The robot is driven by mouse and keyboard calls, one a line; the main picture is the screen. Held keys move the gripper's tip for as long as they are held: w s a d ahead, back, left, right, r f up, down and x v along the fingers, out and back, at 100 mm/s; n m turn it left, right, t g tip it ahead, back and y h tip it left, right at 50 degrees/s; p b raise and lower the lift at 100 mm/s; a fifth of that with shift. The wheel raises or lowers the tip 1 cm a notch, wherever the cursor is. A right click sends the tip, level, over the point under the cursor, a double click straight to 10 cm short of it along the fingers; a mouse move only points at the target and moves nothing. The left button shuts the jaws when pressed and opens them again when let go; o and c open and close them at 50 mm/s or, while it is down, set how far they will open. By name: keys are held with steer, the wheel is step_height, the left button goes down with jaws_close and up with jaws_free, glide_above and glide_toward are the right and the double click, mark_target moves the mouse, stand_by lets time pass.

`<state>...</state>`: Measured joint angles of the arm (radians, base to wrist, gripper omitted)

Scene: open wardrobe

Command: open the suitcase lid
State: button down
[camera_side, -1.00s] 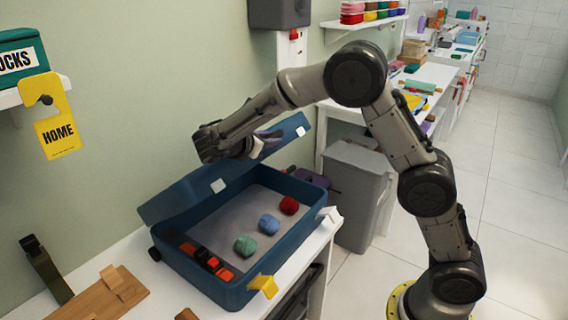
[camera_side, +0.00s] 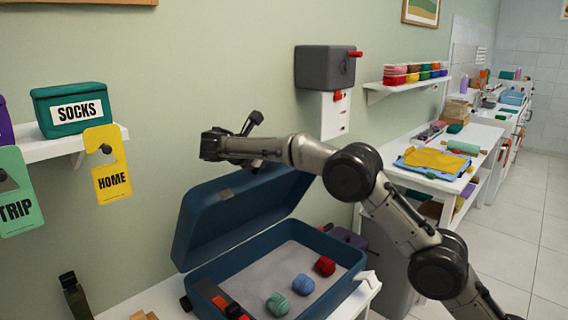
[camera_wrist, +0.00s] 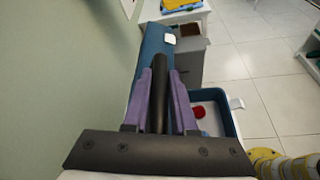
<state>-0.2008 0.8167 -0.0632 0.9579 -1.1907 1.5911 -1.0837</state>
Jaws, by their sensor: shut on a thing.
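The blue suitcase (camera_side: 354,272) stands on a white surface. Its lid (camera_side: 222,222) is raised on the wall side, leaning over the back of the open base. My gripper (camera_side: 254,166) is at the lid's upper edge, mostly hidden by my arm in the side view. In the wrist view, the purple fingers of my gripper (camera_wrist: 160,78) are shut around a dark bar (camera_wrist: 158,95), which looks like the lid's handle. The blue lid (camera_wrist: 150,55) shows just beyond it. Inside the base are a red ball (camera_side: 324,266), a blue ball (camera_side: 303,284) and a green ball (camera_side: 277,304).
A green SOCKS box (camera_side: 72,108) sits on a wall shelf at left, with a yellow HOME tag (camera_side: 110,180) hanging below. A grey box (camera_side: 324,68) is on the wall above right. The wall is close behind the lid; open floor (camera_side: 545,215) lies right.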

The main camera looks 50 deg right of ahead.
mark_target(256, 178)
steer(key=shift+w+r, duration=0.25)
steer(key=shift+w, duration=0.45)
steer(key=c, duration=0.7)
jaws_free()
steer(key=shift+c, duration=0.2)
steer(key=shift+a, duration=0.1)
steer(key=shift+v, duration=3.7)
